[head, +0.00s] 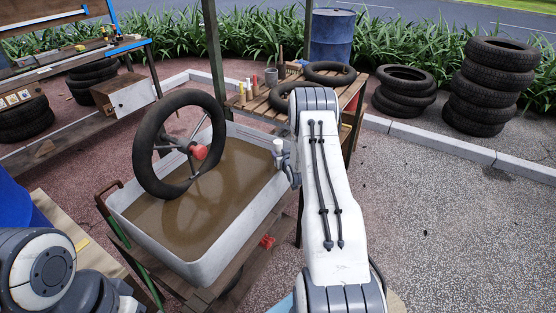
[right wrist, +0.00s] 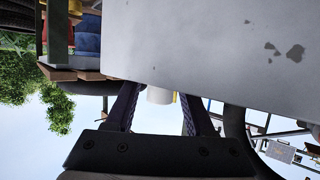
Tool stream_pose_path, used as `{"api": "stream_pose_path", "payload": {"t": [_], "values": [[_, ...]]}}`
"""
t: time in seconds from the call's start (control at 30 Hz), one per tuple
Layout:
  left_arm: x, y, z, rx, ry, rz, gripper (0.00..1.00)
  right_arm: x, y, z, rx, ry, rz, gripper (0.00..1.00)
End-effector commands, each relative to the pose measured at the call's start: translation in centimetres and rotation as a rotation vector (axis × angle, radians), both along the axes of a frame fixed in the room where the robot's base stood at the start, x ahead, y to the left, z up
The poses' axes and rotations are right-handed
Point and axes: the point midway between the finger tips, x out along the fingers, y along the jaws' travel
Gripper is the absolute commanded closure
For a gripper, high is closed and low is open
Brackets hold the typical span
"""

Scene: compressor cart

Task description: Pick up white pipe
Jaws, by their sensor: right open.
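The white pipe (head: 278,144) is a short pale cylinder at the right rim of the water tub, just left of my right arm in the head view. In the right wrist view a white cylinder (right wrist: 160,96), which looks like the pipe, shows between the fingertips. My right gripper (right wrist: 156,92) is open, with one dark finger on each side of it; contact cannot be told. In the head view this gripper (head: 281,158) is small and partly hidden by my arm. Of my left arm only links show at the bottom left; its gripper is not seen.
The grey tub (head: 222,257) holds brown water, and a black tyre with a red-hubbed wheel (head: 147,142) stands in it. Behind is a wooden table (head: 258,106) with bottles and tyres. Tyre stacks (head: 490,88) stand at the back right. The gravel at right is clear.

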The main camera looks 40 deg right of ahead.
Motion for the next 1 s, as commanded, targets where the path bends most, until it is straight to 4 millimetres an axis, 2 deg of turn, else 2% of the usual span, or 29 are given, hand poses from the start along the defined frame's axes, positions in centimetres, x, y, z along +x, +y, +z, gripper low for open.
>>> {"api": "stream_pose_path", "payload": {"t": [0.13, 0.3, 0.6, 0.73, 0.77, 1.0], "values": [[0.0, 0.0, 0.4, 0.0, 0.0, 0.0, 0.5, 2.0, -0.5, -0.9, -0.001, -0.001, 0.001, 0.46], [0.0, 0.0, 0.3, 0.0, 0.0, 0.0, 0.5, 3.3, -1.1, -1.5, 0.0, 0.0, 0.001, 0.46], [0.0, 0.0, 0.3, 0.0, 0.0, 0.0, 0.5, 3.6, -1.2, -1.6, 0.001, -0.001, 0.001, 0.46], [0.0, 0.0, 0.3, 0.0, 0.0, 0.0, 0.5, 3.6, -1.2, -1.6, 0.0, 0.0, 0.0, 0.96], [0.0, 0.0, 0.3, 0.0, 0.0, 0.0, 0.5, 3.6, -1.2, -1.6, 0.0, 0.0, 0.0, 1.0], [0.0, 0.0, 0.3, 0.0, 0.0, 0.0, 0.5, 3.6, -1.2, -1.5, -0.001, -0.002, 0.0, 1.0]]}}
